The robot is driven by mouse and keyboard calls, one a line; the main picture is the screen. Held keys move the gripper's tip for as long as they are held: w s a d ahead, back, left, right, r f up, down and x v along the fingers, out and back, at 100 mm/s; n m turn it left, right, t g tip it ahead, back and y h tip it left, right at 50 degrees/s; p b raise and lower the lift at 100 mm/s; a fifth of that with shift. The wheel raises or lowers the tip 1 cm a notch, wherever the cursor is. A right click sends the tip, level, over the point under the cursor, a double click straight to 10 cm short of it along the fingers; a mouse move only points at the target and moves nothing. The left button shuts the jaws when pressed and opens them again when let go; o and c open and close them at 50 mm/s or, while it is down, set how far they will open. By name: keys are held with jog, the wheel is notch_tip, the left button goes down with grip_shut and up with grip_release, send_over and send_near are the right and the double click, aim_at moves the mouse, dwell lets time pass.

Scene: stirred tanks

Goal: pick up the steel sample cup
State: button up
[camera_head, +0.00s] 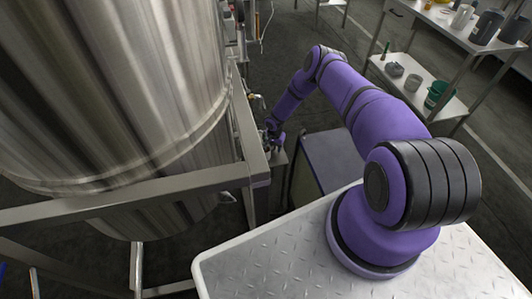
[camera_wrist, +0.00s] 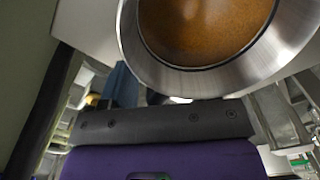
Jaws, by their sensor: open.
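The steel sample cup (camera_wrist: 230,80) fills the upper middle and right of the wrist view, cut off by the top edge. Its shiny rim surrounds a brown content, seen from above. My gripper (camera_head: 271,133) is open and shows small in the head view, low beside the tank frame. In the wrist view its dark grey palm bar and purple body lie just below the cup, and the cup is close in front of the palm. Whether the fingers touch the cup cannot be told. In the head view I cannot make out the cup, which the gripper seems to hide.
A large steel tank (camera_head: 110,90) and its metal frame (camera_head: 130,188) stand close left of my gripper. A grey cabinet (camera_head: 335,160) stands just right of it. A shelf table (camera_head: 450,25) with several containers is at the upper right. Open floor lies between.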

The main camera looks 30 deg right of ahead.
grip_shut()
jog(key=shift+r, duration=0.1)
